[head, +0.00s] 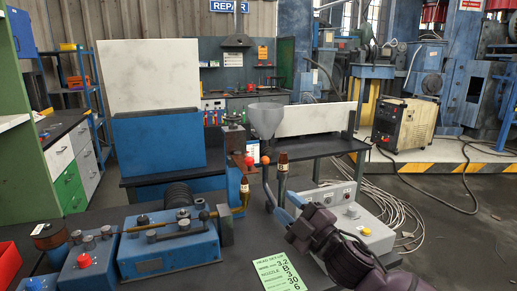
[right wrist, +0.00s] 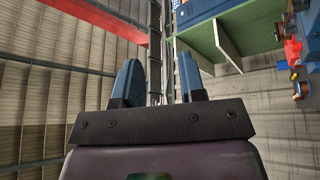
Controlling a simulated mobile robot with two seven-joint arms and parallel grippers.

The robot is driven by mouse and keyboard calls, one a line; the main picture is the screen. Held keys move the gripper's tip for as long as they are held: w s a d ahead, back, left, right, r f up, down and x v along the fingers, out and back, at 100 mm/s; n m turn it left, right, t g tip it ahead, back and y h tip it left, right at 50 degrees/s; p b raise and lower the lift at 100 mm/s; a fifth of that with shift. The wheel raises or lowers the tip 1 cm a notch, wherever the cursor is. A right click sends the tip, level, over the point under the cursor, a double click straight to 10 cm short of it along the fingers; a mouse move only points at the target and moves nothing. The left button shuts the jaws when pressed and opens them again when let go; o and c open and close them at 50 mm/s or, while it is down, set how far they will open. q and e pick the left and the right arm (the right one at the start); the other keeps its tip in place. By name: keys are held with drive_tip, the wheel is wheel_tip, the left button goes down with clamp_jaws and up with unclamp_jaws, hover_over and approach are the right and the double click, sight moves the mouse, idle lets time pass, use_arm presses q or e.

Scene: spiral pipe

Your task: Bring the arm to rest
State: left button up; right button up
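My right arm comes in from the lower right in the head view, with a dark purple wrist (head: 330,240). My right gripper (head: 281,190) is raised above the workbench, its blue fingers pointing up and away. In the right wrist view the two blue fingers of my right gripper (right wrist: 160,78) stand apart with nothing held between them. That view looks up at walls and roof beams. My left arm and left gripper do not show in either view.
The bench holds a blue machine (head: 170,245) with a dark coil, a blue box with a red button (head: 85,262), a grey control box (head: 345,215) and a green card (head: 282,275). Open floor lies right.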

drive_tip(key=s+d+f+m+h+p, duration=0.1)
drive_tip(key=s+d+f+m+h, duration=0.5)
drive_tip(key=f, duration=0.4)
drive_tip(key=s+d+f+m+h, duration=0.4)
drive_tip(key=s+d+f+m, duration=0.15)
drive_tip(key=f+m, duration=0.3)
drive_tip(key=s+d+f+m+g+h, duration=0.2)
drive_tip(key=s+d+f, duration=0.2)
drive_tip(key=s+f, duration=0.3)
drive_tip(key=s+d+f+m+g+h, duration=0.2)
drive_tip(key=s+d+f, duration=0.3)
drive_tip(key=s, duration=1)
wheel_tip(320, 180, down, 4)
drive_tip(key=shift+r+m+g+p, duration=0.25)
drive_tip(key=shift+m+g+p, duration=0.15)
drive_tip(key=shift+g, duration=0.2)
